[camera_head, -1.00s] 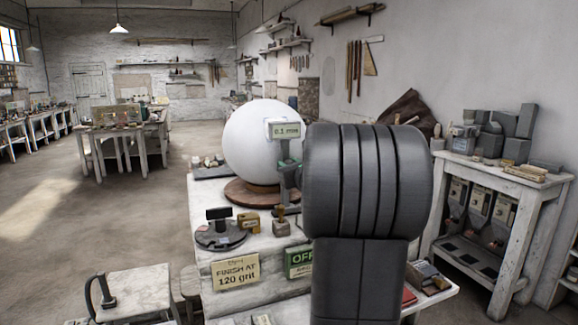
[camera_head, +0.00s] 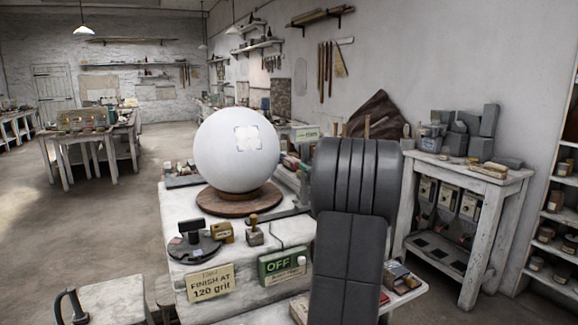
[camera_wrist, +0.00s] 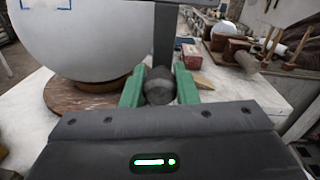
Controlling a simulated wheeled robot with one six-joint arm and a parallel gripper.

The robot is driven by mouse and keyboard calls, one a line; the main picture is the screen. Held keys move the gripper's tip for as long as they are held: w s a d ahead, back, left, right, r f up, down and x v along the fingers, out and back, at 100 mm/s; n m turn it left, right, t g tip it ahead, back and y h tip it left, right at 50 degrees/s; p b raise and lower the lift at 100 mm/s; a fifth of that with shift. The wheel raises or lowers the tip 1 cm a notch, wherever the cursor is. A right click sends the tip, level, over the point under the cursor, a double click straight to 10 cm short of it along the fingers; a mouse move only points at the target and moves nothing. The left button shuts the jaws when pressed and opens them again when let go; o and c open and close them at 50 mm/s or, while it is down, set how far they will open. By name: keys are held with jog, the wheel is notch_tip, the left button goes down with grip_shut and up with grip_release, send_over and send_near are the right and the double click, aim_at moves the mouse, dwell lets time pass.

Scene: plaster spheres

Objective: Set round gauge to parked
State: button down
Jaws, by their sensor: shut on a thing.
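My gripper (camera_wrist: 159,88) has green fingers, shut on the dark rounded grip of the round gauge (camera_wrist: 159,84) in the wrist view. The gauge's grey post rises from the grip. In the head view my arm hides the gripper and most of the gauge; only its pale green display (camera_head: 307,134) shows, too small to read surely. The big white plaster sphere (camera_head: 225,150) rests on a round brown wooden turntable (camera_head: 240,203), left of the gauge. Blue corner marks frame a pale patch on the sphere. The gauge stands apart from the sphere.
Tools crowd the bench behind the gauge.

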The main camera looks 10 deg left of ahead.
jog(key=shift+w+d+r+p, duration=0.1)
jog(key=shift+w+d+p, duration=0.1)
jog(key=shift+w+d, duration=0.5)
jog(key=shift+w+d+p, duration=0.2)
jog(key=shift+w+d, duration=0.15)
jog(key=shift+d, duration=0.55)
jog(key=c, duration=1.4)
grip_release()
jog(key=shift+o, duration=1.3)
jog(key=shift+w+d, duration=0.15)
jog(key=shift+d, duration=0.1)
jog(key=shift+a, duration=0.1)
jog(key=b+v, duration=0.3)
jog(key=v, duration=1.1)
jog(key=shift+w+a, duration=0.1)
jog(key=shift+a, duration=0.05)
